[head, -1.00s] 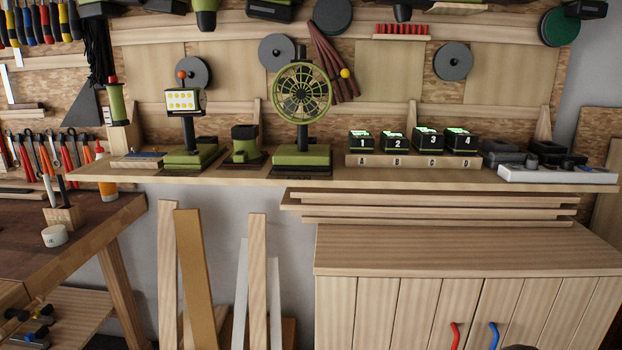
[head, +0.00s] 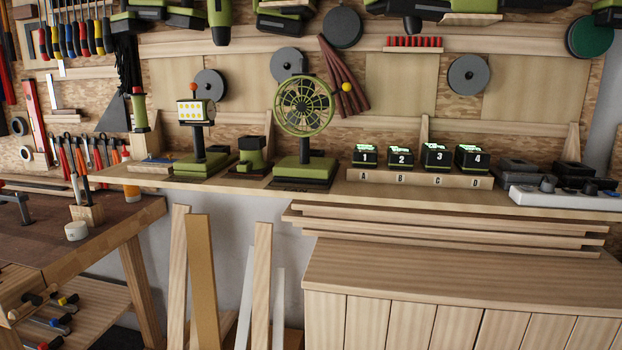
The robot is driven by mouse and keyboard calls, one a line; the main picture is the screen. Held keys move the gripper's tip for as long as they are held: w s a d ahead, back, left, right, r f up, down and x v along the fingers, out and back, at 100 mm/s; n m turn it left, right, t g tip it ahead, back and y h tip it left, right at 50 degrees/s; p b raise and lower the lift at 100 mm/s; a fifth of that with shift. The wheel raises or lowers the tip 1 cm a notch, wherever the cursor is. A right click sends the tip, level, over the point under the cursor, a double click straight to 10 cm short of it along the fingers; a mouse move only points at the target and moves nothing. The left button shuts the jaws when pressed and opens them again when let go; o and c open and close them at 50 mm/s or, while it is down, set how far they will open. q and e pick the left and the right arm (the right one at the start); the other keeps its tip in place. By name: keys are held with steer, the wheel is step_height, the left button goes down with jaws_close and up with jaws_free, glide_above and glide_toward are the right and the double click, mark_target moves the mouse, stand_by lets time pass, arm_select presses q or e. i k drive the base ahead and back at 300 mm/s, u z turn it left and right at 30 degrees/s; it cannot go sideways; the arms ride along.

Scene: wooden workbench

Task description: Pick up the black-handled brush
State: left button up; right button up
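A small wooden block (head: 92,216) stands on the dark workbench at the left of the head view. Two slender handles rise from it, one pale and one black. The black one (head: 85,182) looks like the black-handled brush; it stands upright in the block, and its lower end is hidden. Neither of my grippers is in view.
A clamp-like tool (head: 17,206) lies at the bench's left. Pliers hang on the wall behind. The bench's front edge (head: 90,258) looks clear. Boards (head: 203,280) lean right of the bench.

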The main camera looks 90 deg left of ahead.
mark_target(84, 178)
steer(key=z, duration=0.05)
steer(key=i, duration=0.2)
steer(key=u, duration=2.65)
steer(key=i, duration=0.25)
steer(key=u, duration=1.8)
steer(key=k, duration=0.55)
steer(key=u, duration=0.45)
steer(key=i, duration=1.85)
steer(key=z, duration=0.45)
